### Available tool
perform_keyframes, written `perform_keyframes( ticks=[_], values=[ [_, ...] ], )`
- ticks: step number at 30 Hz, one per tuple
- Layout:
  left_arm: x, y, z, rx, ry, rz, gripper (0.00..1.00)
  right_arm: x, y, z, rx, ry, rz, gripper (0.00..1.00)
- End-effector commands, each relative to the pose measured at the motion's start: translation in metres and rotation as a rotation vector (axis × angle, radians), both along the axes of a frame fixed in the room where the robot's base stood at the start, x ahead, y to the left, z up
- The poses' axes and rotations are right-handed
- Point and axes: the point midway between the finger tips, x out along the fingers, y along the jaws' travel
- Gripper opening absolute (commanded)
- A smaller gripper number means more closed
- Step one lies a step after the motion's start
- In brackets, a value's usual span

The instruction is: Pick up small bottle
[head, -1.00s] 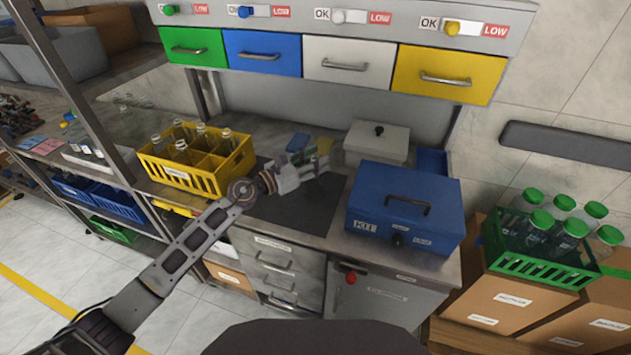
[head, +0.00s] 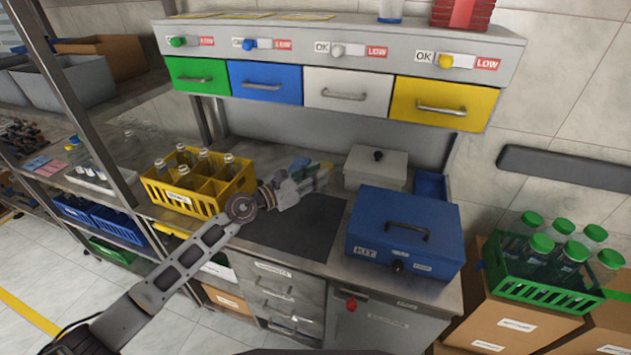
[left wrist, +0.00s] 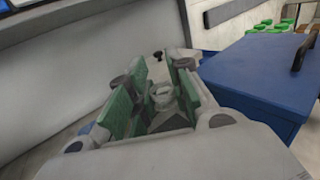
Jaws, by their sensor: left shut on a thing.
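My left gripper (head: 318,174) reaches over the workbench, above the back of the dark mat, between the yellow crate and the lidded grey box. In the left wrist view its green-padded fingers (left wrist: 155,100) are closed around a small greyish, clear-looking bottle (left wrist: 163,92), whose ringed neck shows between the pads. The rest of that bottle is hidden by the fingers, and I cannot make it out in the head view. Several clear bottles (head: 203,161) stand in the yellow crate (head: 190,203) to the left. My right gripper is not in view.
A blue kit case (head: 390,255) and a lidded grey box (head: 372,178) stand right of the mat (head: 300,228). Coloured drawers (head: 345,92) overhang the bench's back. A green crate (head: 535,290) of green-capped bottles sits on cartons at right. The mat is clear.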

Motion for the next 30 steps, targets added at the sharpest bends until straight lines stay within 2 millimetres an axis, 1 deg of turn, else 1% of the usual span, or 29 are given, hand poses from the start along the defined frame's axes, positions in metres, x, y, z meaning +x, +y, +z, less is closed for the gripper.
perform_keyframes(
  ticks=[1,3,9,12,18,30],
  values=[
    [0.000,0.000,0.011,0.002,-0.004,0.000,0.00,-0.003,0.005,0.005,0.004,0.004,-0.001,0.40],
    [0.000,0.000,0.021,0.001,-0.004,0.000,0.00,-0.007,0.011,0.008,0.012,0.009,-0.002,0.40],
    [0.000,0.000,0.046,-0.001,-0.005,0.000,0.00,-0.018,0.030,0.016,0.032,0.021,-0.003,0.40],
    [0.000,0.000,0.054,-0.002,-0.004,0.000,0.00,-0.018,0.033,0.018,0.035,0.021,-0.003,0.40],
    [0.000,0.000,0.060,-0.002,-0.002,0.001,0.00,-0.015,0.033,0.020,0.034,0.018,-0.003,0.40],
    [0.000,0.000,0.060,-0.002,-0.003,0.001,0.00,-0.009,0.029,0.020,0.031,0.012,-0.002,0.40]
  ],
)
